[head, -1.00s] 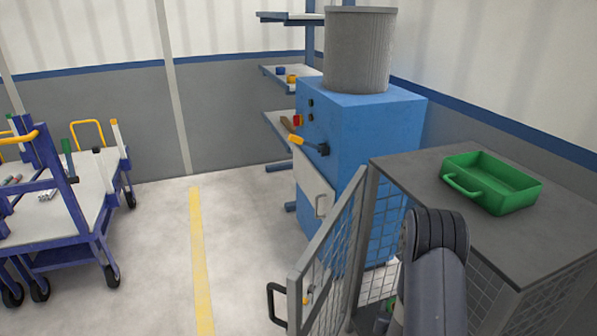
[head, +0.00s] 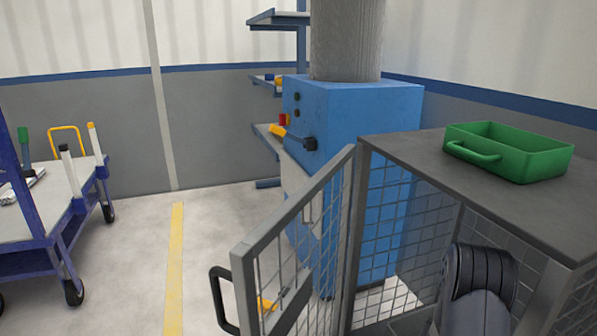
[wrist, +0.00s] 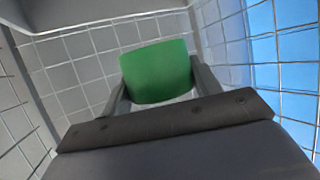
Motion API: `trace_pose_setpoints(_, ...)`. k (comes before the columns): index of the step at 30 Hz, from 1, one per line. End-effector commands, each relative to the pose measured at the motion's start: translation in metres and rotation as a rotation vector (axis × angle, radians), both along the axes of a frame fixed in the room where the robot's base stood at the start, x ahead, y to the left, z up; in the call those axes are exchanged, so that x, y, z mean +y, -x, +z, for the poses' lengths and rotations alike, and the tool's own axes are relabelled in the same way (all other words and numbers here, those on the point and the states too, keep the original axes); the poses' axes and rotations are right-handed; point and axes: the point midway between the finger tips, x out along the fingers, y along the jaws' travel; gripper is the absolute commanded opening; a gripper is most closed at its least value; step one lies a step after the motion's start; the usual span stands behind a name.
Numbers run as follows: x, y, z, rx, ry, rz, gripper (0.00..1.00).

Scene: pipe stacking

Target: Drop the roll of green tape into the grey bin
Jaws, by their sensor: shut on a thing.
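In the wrist view my gripper (wrist: 160,92) is shut on the roll of green tape (wrist: 156,72), which shows as a curved green band between the two fingers. Wire mesh surrounds it in that view. In the head view my arm's dark rounded joint shows at the lower right, within the open mesh cage; the gripper and the tape are hidden there. I cannot make out a grey bin for certain. A grey ribbed cylinder (head: 346,38) stands on the blue cabinet.
The mesh cage's door (head: 300,245) stands open. A green tray (head: 510,155) sits on the cage's dark top (head: 420,158). The blue cabinet (head: 365,120) is behind. A blue trolley (head: 50,215) stands at the left. The floor between is clear.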

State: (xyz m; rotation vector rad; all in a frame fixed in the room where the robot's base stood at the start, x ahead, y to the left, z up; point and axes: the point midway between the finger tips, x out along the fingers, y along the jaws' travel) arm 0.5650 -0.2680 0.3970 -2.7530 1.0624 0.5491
Motion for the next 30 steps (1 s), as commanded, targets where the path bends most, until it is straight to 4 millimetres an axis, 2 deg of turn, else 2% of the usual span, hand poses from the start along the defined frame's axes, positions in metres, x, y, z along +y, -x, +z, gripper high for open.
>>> trace_pose_setpoints(10,-0.006,-0.001,-0.017,0.000,0.001,-0.013,0.34)
trace_pose_setpoints(21,-0.005,-0.001,-0.060,0.000,0.000,-0.013,0.34)
trace_pose_setpoints(30,-0.005,-0.001,-0.065,-0.002,0.001,-0.012,0.34)
